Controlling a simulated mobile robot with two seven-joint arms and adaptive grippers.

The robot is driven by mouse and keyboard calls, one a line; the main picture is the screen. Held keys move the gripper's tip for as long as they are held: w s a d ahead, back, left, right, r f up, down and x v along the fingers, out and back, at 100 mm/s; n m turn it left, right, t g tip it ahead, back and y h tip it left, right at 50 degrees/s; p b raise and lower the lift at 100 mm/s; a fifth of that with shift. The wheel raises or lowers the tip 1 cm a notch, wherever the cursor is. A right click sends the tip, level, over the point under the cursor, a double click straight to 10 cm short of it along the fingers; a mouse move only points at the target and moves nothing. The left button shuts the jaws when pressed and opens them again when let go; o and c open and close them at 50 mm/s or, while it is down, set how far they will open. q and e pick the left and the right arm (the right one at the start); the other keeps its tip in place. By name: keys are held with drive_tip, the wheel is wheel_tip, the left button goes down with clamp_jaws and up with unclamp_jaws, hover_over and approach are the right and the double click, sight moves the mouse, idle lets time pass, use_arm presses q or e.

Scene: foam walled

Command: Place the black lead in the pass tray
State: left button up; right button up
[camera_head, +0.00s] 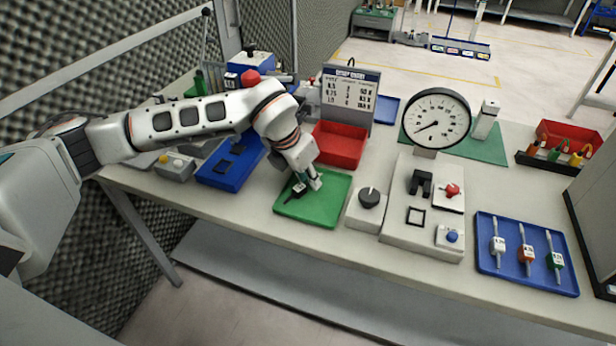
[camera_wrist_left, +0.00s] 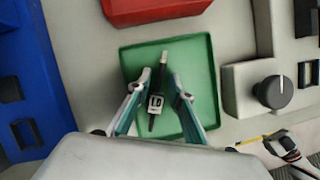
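The black lead (camera_wrist_left: 156,102), a thin dark rod with a white marked block, lies in the shallow green tray (camera_wrist_left: 203,55) in the left wrist view. The green tray also shows at the table's front in the head view (camera_head: 328,213); no label reading "pass" is legible on it. My left gripper (camera_wrist_left: 158,88) is over this tray, fingers spread either side of the lead with gaps visible. In the head view my left gripper (camera_head: 307,185) points down into the tray and partly hides the lead.
A red tray (camera_head: 341,144) stands behind the green one. A blue tray (camera_head: 228,168) is to its left, a dial box (camera_head: 367,208) to its right. A blue tray (camera_head: 526,277) at right holds white, orange and green leads. A round gauge (camera_head: 436,118) stands behind the fixture plate (camera_head: 400,228).

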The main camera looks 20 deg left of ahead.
sight(294, 191)
use_arm(q)
drive_tip(key=v, duration=1.2)
